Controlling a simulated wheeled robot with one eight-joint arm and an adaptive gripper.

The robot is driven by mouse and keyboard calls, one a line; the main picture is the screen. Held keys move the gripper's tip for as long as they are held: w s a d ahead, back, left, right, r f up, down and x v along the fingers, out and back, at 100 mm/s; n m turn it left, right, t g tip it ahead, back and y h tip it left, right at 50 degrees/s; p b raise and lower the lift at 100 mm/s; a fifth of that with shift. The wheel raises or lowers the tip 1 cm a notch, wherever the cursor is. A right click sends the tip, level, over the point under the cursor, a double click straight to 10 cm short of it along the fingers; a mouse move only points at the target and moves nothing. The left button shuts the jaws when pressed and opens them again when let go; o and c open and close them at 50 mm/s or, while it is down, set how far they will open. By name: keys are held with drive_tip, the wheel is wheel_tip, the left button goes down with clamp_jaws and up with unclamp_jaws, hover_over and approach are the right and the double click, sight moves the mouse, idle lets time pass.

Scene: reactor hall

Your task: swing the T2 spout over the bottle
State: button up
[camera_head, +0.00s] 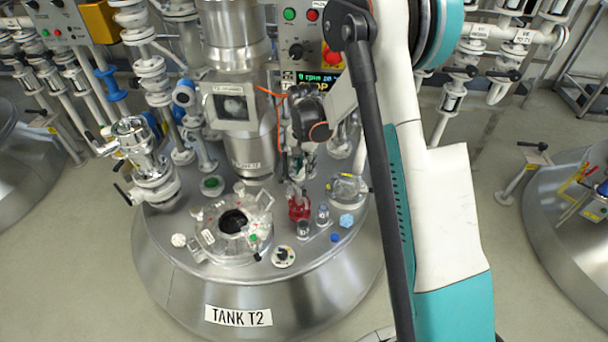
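Tank T2 (258,290) stands in the middle, its label on the front. On its lid, right of the open hatch (233,222), is a red fitting (298,208) with a thin upright part above it. It may carry the spout, but I cannot make out the spout's outlet or its direction. Beside it on the right stands a small clear bottle (323,214), with another small dark-capped item (303,229) in front. My gripper (309,122) is a dark shape above and behind the red fitting, in front of the control box. Its fingers are too small and overlapped to read.
The tank's central column (240,120) rises left of my gripper. A control box (313,50) with buttons stands behind. A chrome valve assembly (140,155) is at the lid's left, a round glass port (348,190) at its right. A blue cap (346,220) lies nearby.

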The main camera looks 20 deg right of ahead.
sight(304, 194)
drive_tip(key=shift+r, duration=0.3)
drive_tip(key=shift+a, duration=0.1)
clamp_jaws()
drive_tip(key=s+a+f+n+h+p, duration=0.1)
drive_tip(key=a+n+h+p, duration=0.15)
drive_tip(key=a+n, duration=0.75)
drive_tip(key=s+a+f+n+h+p, duration=0.1)
drive_tip(key=a+n+h+p, duration=0.15)
drive_tip(key=n, duration=1.65)
drive_tip(key=w+d+f+b, duration=0.1)
drive_tip(key=d+f+b, duration=0.4)
drive_tip(key=d+f, duration=0.3)
drive_tip(key=shift+w+d+f+t+y, duration=0.2)
drive_tip(key=shift+f+t+y, duration=0.1)
drive_tip(key=shift+f, duration=0.6)
